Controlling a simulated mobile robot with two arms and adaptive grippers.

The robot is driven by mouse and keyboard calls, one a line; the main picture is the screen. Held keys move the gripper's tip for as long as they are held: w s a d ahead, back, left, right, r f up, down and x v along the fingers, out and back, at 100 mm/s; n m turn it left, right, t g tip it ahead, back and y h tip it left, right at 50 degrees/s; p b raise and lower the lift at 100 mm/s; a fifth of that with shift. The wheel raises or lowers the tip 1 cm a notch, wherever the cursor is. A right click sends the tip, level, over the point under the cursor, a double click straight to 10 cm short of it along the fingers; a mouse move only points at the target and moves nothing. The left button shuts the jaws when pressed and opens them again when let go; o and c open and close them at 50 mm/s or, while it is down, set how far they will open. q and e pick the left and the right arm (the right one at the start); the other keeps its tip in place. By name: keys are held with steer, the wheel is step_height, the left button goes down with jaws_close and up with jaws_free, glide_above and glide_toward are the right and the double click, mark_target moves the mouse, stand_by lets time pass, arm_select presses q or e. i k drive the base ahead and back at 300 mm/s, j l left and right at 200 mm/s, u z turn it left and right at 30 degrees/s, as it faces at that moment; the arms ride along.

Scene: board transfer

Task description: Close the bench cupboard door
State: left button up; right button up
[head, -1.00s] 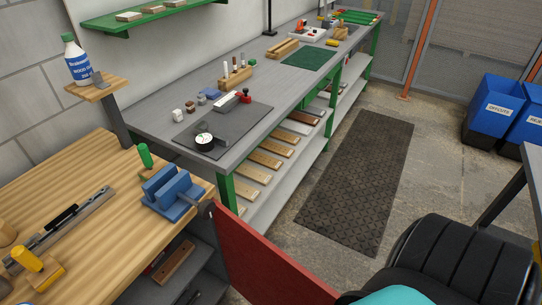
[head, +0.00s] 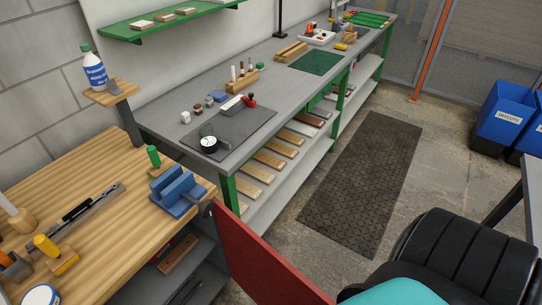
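The red cupboard door (head: 262,262) of the wooden bench (head: 105,200) stands open, swung out from the bench's front right end toward the floor. The open cupboard interior (head: 172,283) shows to its left, with a grey shelf and a wooden piece inside. The lower part of the door runs out of the bottom of the picture. Neither of my grippers shows in the head view.
A blue vise (head: 178,192) sits on the bench corner above the door. A black part and a teal part fill the lower right, close to the door. A grey bench (head: 185,95) runs along the wall. A dark floor mat (head: 365,185) lies clear in the aisle. Blue bins (head: 505,112) stand at right.

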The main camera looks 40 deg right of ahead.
mark_target(269, 279)
steer(key=k+l+u, duration=0.2)
steer(key=l, duration=0.3)
steer(key=k+l+u, duration=0.25)
steer(key=l, duration=0.25)
steer(key=l+u, duration=0.1)
steer(key=l, duration=0.35)
steer(key=k+l+u, duration=0.15)
steer(key=l, duration=0.25)
steer(key=l+u, duration=0.1)
steer(key=l, duration=0.35)
steer(key=l+u, duration=0.2)
steer(key=l, duration=0.4)
steer(key=i, duration=0.05)
